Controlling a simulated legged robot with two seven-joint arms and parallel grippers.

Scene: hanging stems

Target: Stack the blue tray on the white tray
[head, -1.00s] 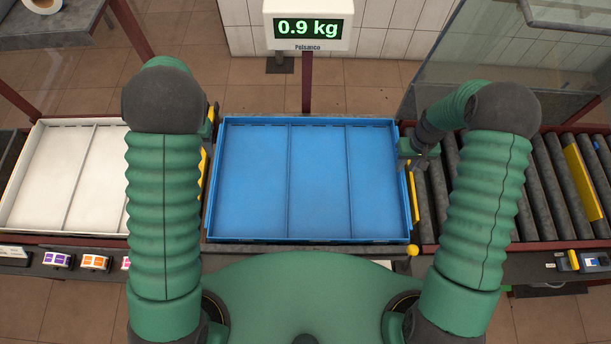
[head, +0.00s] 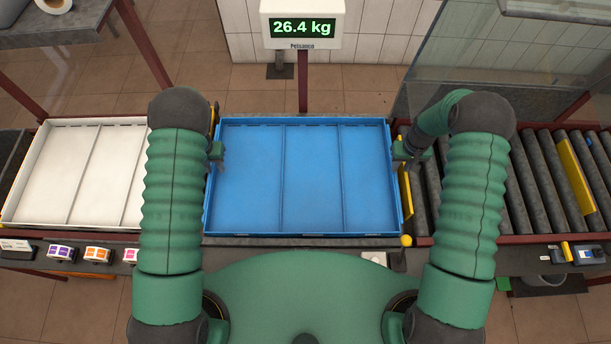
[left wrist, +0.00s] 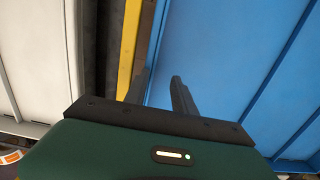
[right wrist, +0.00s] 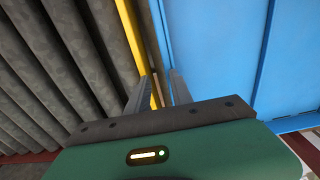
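The blue tray (head: 312,180), empty with two dividers, lies flat on the scale platform in the middle of the head view. The white tray (head: 55,170), also empty, lies to its left, partly hidden by my left arm. My left gripper (head: 217,158) is at the blue tray's left wall; in the left wrist view its fingers (left wrist: 160,82) stand apart, one on each side of the wall.
The scale display (head: 302,28) reads 26.4 kg. A roller conveyor (head: 510,185) runs to the right, with a yellow bar (head: 576,180) across it. Small label rolls (head: 97,254) sit at the front left. A glass panel (head: 500,70) stands behind the conveyor.

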